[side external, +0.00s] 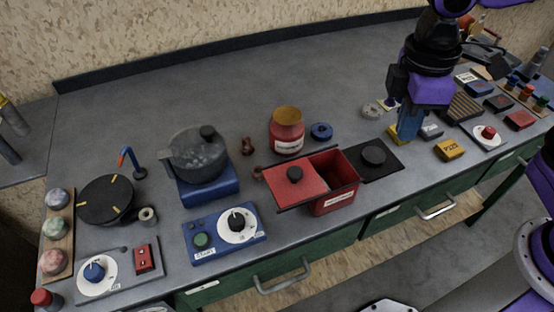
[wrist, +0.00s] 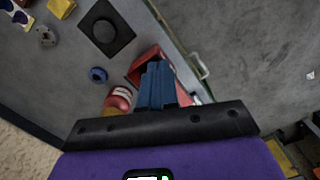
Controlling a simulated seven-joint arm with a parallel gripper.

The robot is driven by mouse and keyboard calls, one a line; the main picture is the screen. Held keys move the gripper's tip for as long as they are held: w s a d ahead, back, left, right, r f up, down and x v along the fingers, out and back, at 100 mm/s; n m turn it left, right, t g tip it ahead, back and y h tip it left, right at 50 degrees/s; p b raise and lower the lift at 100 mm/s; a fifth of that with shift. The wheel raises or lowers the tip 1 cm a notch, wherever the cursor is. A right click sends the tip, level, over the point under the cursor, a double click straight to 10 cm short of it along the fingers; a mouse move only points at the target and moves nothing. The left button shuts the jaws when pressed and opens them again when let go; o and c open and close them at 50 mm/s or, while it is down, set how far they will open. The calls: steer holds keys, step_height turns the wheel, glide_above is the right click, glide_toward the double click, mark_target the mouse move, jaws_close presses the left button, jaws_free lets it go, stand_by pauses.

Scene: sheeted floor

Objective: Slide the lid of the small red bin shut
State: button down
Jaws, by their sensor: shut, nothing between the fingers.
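The small red bin (side external: 336,203) stands near the counter's front edge, with a white label on its front. Its red lid (side external: 293,184) with a black knob sits off to the left, so the right part of the bin is open. My gripper (side external: 407,136) is to the right of the bin and apart from it, with its blue fingers shut and empty. In the wrist view my shut fingers (wrist: 158,66) cover part of the red bin (wrist: 145,57); the lid is mostly hidden there.
A black plate with a round knob (side external: 373,156) lies between the bin and my gripper. A red jar (side external: 287,134) and blue ring (side external: 321,131) stand behind the bin. A blue dial box (side external: 222,235) and a pot (side external: 197,154) are to the left. Yellow blocks (side external: 449,150) are near my gripper.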

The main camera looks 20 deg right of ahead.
steer(key=w+a+f+h, duration=0.1)
steer(key=w+a, duration=0.3)
steer(key=a, duration=0.4)
steer(key=w+a+g+h, duration=0.1)
steer(key=w+a, duration=0.4)
steer(key=a, duration=0.3)
steer(key=w+a+f, duration=0.1)
steer(key=w+a, duration=0.3)
steer(key=a, duration=0.4)
glide_above(285, 180)
steer(key=a, duration=0.2)
steer(key=shift+w+d+f, duration=0.1)
steer(key=shift+w+f, duration=0.05)
steer(key=shift+f, duration=1.45)
steer(key=shift+w+d+f, duration=0.1)
steer(key=shift+f, duration=1.55)
steer(key=shift+w+d+f, duration=0.1)
steer(key=shift+w+f, duration=0.05)
steer(key=shift+f, duration=1.45)
steer(key=d, duration=0.9)
